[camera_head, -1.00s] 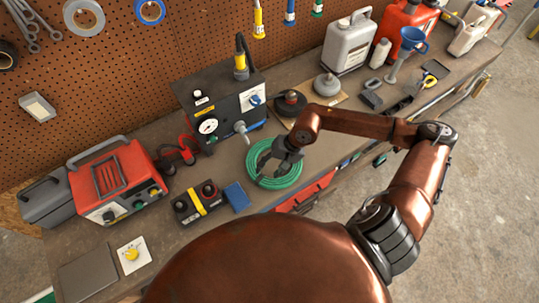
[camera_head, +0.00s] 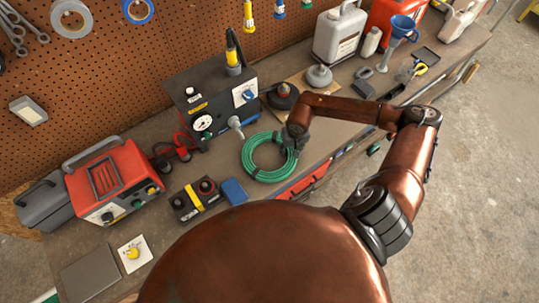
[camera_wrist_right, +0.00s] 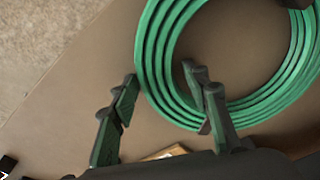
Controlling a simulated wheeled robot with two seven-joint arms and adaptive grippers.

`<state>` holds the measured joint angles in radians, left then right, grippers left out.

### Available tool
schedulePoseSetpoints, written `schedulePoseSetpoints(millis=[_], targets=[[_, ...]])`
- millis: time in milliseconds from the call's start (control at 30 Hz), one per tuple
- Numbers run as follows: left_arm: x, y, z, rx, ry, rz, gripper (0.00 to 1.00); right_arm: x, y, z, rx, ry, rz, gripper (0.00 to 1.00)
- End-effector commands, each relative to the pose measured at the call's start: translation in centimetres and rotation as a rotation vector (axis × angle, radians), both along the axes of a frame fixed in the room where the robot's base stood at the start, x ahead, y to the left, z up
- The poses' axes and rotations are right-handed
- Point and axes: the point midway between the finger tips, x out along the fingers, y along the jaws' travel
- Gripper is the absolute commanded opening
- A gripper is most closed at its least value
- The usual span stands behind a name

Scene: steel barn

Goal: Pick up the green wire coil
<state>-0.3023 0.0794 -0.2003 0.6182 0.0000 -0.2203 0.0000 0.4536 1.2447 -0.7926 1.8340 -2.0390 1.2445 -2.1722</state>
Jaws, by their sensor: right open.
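The green wire coil (camera_head: 249,165) lies flat on the workbench near its front edge in the head view. My right gripper (camera_head: 294,140) is at the coil's right rim, pointing down. In the right wrist view the coil (camera_wrist_right: 150,62) fills the upper right, and my open right gripper (camera_wrist_right: 160,80) straddles its strands. One finger is outside the ring and the other reaches over or inside it. The exact finger height above the bench cannot be told. My left gripper is not in view.
A dark gauge box (camera_head: 212,100) stands behind the coil. A blue block (camera_head: 234,191) and a black device with a yellow band (camera_head: 197,201) lie to its left. A round dark base (camera_head: 283,95) sits behind it. Bare bench (camera_head: 335,138) shows to the right.

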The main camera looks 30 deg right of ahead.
Motion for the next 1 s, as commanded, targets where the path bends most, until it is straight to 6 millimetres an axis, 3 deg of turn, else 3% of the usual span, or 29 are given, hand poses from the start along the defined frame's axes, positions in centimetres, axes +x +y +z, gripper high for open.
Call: schedulePoseSetpoints(millis=[200,800,1000], targets=[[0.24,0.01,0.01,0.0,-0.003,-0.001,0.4,0.01,0.01,-0.1,0.0,0.0,0.0,0.43],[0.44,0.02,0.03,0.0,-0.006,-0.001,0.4,0.01,0.01,-0.05,0.001,0.0,-0.001,0.02],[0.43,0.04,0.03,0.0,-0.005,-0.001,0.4,0.02,0.0,-0.04,0.001,0.0,-0.001,0.0]])
